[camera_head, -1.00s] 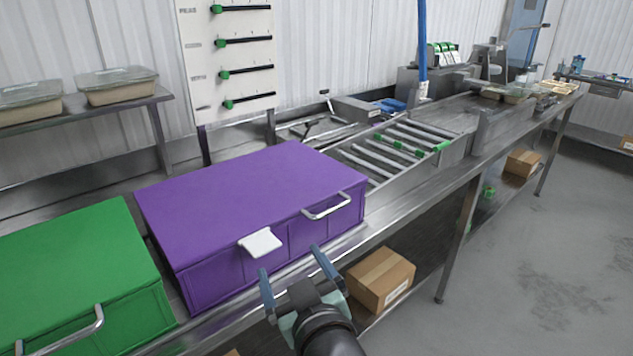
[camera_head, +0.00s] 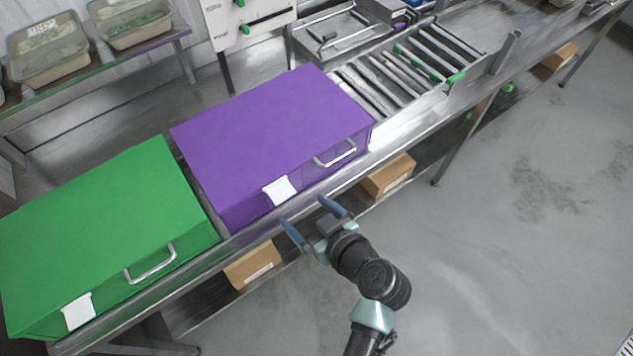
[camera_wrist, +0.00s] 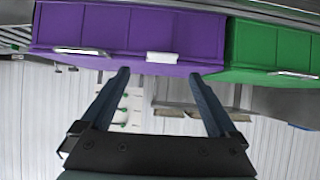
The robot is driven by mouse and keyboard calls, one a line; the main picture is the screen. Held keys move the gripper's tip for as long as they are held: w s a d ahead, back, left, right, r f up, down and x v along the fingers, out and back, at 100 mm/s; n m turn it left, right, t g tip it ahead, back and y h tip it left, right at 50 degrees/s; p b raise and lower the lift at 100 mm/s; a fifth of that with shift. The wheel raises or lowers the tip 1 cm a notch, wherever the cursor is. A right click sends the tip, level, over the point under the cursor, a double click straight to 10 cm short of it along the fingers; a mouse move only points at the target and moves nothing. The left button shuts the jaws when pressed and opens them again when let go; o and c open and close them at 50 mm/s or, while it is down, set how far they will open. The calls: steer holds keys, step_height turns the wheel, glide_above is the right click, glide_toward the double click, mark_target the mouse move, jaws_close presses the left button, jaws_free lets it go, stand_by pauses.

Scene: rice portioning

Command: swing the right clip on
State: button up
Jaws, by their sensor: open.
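A purple box (camera_head: 275,125) with a closed lid stands on the steel bench. Its front carries a white tab (camera_head: 279,190) left of centre and a bent metal bar (camera_head: 336,154) to the right. Neither is plainly recognisable as a clip. My gripper (camera_head: 305,212) is open and empty in front of the purple box, pointing at its front below the white tab. In the wrist view the box (camera_wrist: 120,32) appears upside down, with the white tab (camera_wrist: 162,57) between and beyond my fingertips (camera_wrist: 160,74) and the metal bar (camera_wrist: 82,50) to the left. The fingers touch nothing visible.
A green box (camera_head: 105,235) with a similar bar and tab stands left of the purple one. A roller conveyor (camera_head: 410,65) lies to the right. Cardboard boxes (camera_head: 388,176) sit on the shelf under the bench (camera_head: 400,160). The floor at right is clear.

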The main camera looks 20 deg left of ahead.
mark_target(285, 196)
steer(key=b+x, duration=0.2)
steer(key=x, duration=0.1)
steer(key=b+x, duration=0.2)
steer(key=x, duration=0.2)
steer(key=shift+s+a+f, duration=0.1)
steer(key=shift+s+f, duration=0.1)
steer(key=shift+f, duration=0.05)
steer(key=shift+w+a+f+b, duration=0.2)
steer(key=shift+w+a+b, duration=0.3)
steer(key=shift+a+b, duration=0.1)
steer(key=c, duration=0.7)
